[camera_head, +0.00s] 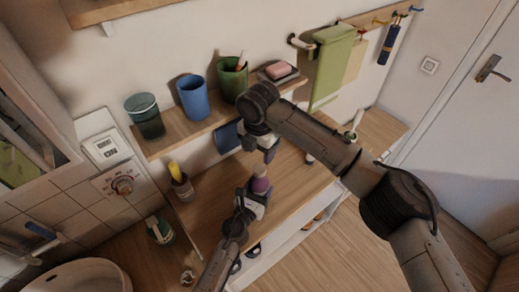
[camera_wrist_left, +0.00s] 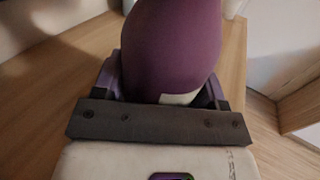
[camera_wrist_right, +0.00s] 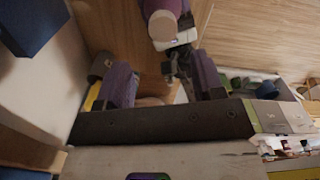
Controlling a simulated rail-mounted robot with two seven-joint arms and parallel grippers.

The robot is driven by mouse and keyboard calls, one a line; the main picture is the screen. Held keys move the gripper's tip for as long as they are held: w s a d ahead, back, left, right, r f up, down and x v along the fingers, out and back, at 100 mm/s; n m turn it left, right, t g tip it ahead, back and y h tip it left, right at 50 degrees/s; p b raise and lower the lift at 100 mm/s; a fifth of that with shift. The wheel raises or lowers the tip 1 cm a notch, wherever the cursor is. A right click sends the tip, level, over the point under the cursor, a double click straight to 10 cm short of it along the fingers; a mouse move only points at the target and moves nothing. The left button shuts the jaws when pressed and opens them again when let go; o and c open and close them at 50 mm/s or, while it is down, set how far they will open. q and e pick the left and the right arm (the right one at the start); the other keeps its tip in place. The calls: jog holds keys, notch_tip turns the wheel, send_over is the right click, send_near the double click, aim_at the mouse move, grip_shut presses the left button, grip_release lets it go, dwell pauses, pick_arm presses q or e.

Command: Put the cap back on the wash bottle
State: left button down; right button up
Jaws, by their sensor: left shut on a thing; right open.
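The purple wash bottle (camera_head: 260,186) stands over the wooden bench top in the head view, its pale pinkish top end facing up. My left gripper (camera_head: 250,198) is shut around its body; the body fills the space between the fingers in the left wrist view (camera_wrist_left: 172,45). My right gripper (camera_head: 259,152) is open, pointing down just above the bottle's top. In the right wrist view the bottle (camera_wrist_right: 163,8) ends in a pale round face, apart from the right fingers (camera_wrist_right: 157,90). Whether this end is the cap or the bare neck, I cannot tell. A small beige shape between the right fingers is unclear.
A wooden shelf (camera_head: 160,145) behind carries a dark green jar (camera_head: 146,116), a blue cup (camera_head: 193,98), a green cup (camera_head: 232,78) and a pink soap (camera_head: 278,70). A holder (camera_head: 181,184) stands left of the bottle. Green towel (camera_head: 332,66) hangs behind right.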

aim_at(259, 169)
jog(key=shift+s+d+n, duration=0.1)
jog(key=shift+d+n, duration=0.05)
jog(key=shift+n, duration=0.45)
jog(key=shift+f, duration=4.05)
